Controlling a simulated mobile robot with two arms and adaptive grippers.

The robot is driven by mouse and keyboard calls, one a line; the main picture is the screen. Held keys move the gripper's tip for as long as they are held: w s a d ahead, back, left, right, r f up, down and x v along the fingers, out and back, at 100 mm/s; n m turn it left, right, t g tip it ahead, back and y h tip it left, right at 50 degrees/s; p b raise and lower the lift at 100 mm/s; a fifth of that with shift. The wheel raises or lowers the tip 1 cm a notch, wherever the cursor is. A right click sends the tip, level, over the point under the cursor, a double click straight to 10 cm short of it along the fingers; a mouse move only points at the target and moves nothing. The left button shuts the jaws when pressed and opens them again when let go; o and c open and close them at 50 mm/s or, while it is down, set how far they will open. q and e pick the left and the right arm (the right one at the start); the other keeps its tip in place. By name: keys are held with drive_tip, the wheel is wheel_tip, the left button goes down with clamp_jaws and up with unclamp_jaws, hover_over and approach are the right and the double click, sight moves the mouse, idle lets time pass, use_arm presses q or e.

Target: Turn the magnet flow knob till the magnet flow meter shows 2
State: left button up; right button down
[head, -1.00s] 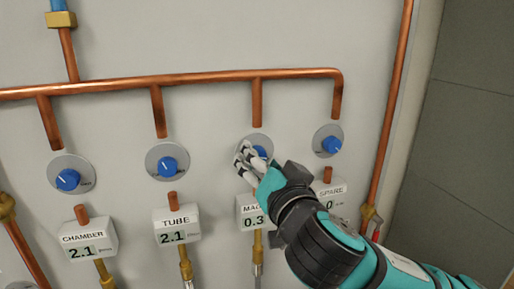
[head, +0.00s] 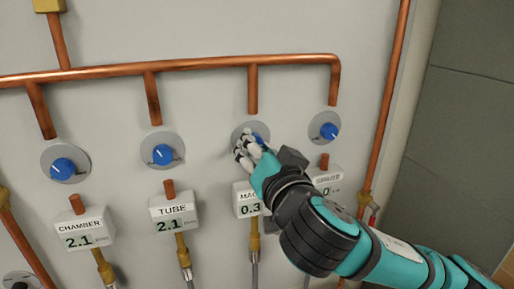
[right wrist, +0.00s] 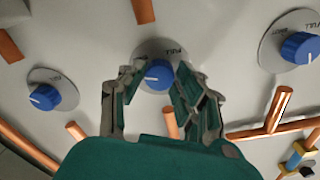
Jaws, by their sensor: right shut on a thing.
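The magnet flow knob (right wrist: 158,75) is blue with a white pointer line, on a round grey dial plate. In the head view the knob (head: 259,136) is mostly hidden behind my right gripper (head: 247,151). In the right wrist view the fingers of my right gripper (right wrist: 160,82) stand on both sides of the knob, shut on it. The magnet flow meter (head: 246,199) is a white box below the knob, partly covered by my gripper, and reads 0.3. My left gripper is not in view.
The chamber meter (head: 82,232) and tube meter (head: 174,215) both read 2.1, below their blue knobs. The spare knob (head: 328,131) is close to the right of my gripper. A copper pipe (head: 200,64) runs across above the knobs.

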drive_tip(key=shift+d+r+n+p, duration=0.1)
drive_tip(key=shift+n+p, duration=0.1)
drive_tip(key=shift+n, duration=7.35)
drive_tip(key=shift+r+n+p, duration=0.1)
drive_tip(key=shift+n+p, duration=0.1)
drive_tip(key=shift+n, duration=7.35)
